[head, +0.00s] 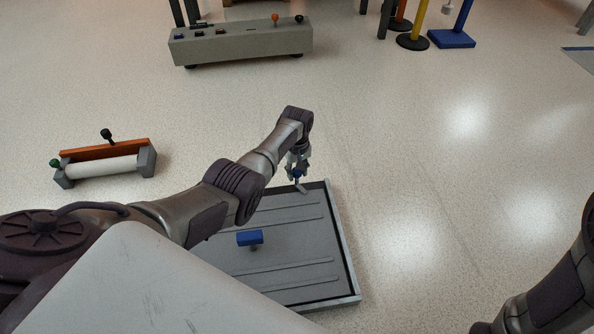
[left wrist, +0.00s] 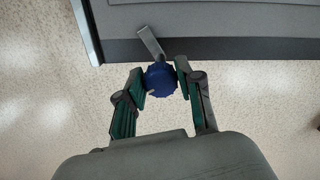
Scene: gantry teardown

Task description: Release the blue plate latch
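The blue plate latch has a round blue knob (left wrist: 160,79) with a short grey tab (left wrist: 150,42) that reaches at a slant over the dark rim of the grey plate or tray. In the head view the knob (head: 298,174) is at the far edge, near the tray's far right corner. My left gripper (left wrist: 161,76) has one finger on each side of the knob, and both pads appear to touch it. In the head view the left gripper (head: 298,168) partly covers the latch. My right gripper is out of view; only part of the right arm shows at lower right.
The grey tray (head: 335,240) lies on the floor with a blue block-like handle (head: 250,238) on it. A roller unit (head: 103,167) stands at left. A grey control box (head: 243,46) and stands with a blue base (head: 452,39) are at the back. The floor right of the tray is clear.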

